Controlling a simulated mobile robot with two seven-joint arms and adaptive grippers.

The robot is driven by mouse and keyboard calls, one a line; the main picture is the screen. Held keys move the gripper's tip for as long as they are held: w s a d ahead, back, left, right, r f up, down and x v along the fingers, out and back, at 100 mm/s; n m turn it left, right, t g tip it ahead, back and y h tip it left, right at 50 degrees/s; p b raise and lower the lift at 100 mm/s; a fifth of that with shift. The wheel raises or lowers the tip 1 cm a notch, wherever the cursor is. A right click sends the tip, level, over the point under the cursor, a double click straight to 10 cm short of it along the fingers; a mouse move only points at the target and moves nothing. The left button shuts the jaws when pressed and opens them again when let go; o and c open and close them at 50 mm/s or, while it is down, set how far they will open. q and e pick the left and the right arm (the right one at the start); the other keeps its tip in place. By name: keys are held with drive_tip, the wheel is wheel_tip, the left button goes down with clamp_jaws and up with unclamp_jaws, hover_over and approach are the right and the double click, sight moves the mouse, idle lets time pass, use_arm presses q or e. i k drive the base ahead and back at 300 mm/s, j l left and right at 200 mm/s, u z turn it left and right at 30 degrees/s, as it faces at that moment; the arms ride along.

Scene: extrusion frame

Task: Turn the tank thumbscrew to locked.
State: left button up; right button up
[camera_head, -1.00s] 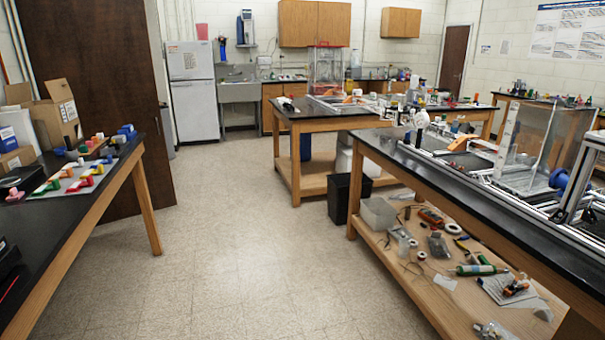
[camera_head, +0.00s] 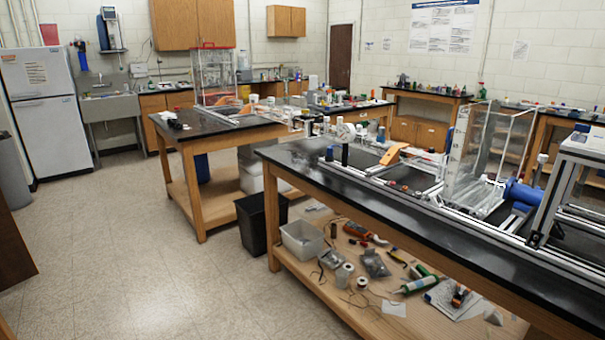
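A clear-walled tank (camera_head: 500,140) stands in a metal extrusion frame (camera_head: 455,205) on the black-topped bench at the right. A large blue cylindrical part (camera_head: 523,192) sits at its right side. I cannot make out a thumbscrew for certain, or whether it is locked. A second clear tank with a red top edge (camera_head: 214,78) stands on the bench farther back. Neither of my grippers is in view.
The near bench (camera_head: 345,190) has a lower shelf holding a clear bin (camera_head: 301,239), a caulking tube (camera_head: 418,284) and loose tools. A black bin (camera_head: 262,222) stands at its left end. The floor (camera_head: 150,260) at the left is open.

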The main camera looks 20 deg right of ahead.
sight(581, 127)
drive_tip(key=i+l+u, duration=0.1)
drive_tip(key=i+u, duration=0.2)
drive_tip(key=i+l+u, duration=0.3)
drive_tip(key=i+j+u, duration=0.1)
drive_tip(key=u, duration=6.55)
